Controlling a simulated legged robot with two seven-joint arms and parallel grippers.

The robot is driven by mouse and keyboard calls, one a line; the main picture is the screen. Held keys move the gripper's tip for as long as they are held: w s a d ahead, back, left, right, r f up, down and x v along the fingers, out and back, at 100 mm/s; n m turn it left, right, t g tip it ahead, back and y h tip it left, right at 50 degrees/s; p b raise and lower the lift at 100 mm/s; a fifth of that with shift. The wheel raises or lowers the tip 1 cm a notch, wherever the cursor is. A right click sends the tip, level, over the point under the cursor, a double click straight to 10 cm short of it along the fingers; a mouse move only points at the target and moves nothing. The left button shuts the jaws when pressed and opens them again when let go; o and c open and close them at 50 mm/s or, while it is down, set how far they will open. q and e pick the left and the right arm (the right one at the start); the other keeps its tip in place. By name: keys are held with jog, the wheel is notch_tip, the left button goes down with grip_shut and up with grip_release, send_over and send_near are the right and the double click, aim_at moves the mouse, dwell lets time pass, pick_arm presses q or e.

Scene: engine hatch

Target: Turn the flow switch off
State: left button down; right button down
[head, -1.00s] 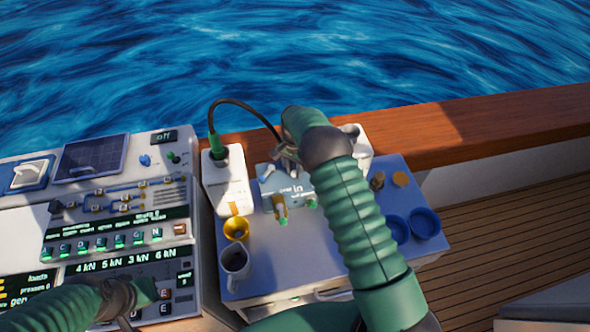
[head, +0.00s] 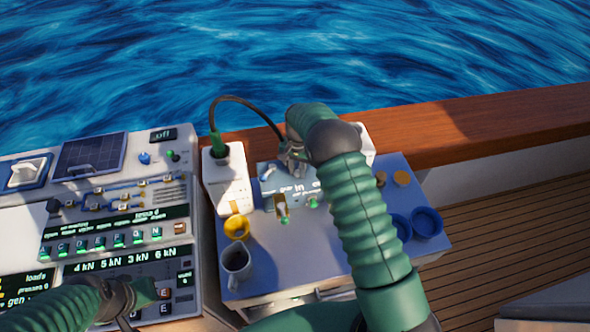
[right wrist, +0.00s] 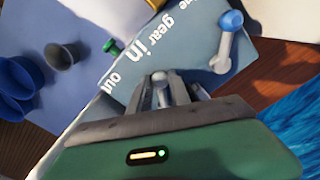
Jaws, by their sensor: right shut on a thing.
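My right gripper (head: 294,150) is at the box's top back side. In the right wrist view my right gripper (right wrist: 163,88) is shut on a small grey switch (right wrist: 161,95) at the box's edge, mostly hidden by the fingers. A blue-tipped lever (right wrist: 226,40) is close by. No label reading "flow" is legible. My left gripper (head: 128,297) is low over the left panel, its jaws unclear.
A white box (head: 228,180) with a green plug and black cable stands left of the control box. A mug (head: 236,262), a yellow cup (head: 236,227) and blue round cups (head: 426,222) are on the counter. A wooden rail (head: 470,125) runs behind, with water beyond.

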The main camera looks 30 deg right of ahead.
aim_at(307, 175)
jog(key=shift+s+d+n+b, duration=0.2)
jog(key=shift+s+d+n, duration=0.1)
jog(key=shift+n, duration=0.3)
jog(key=shift+s+d+n+b, duration=0.2)
jog(key=shift+d+n, duration=0.1)
jog(key=shift+n, duration=0.3)
jog(key=shift+s+d+n+b, duration=0.2)
jog(key=shift+d+n, duration=0.25)
jog(key=shift+n, duration=0.5)
jog(key=shift+s+d+n+b, duration=0.2)
jog(key=shift+d+n, duration=0.2)
jog(key=shift+n, duration=0.55)
jog(key=shift+w+r, duration=0.1)
jog(key=c, duration=1.2)
grip_release()
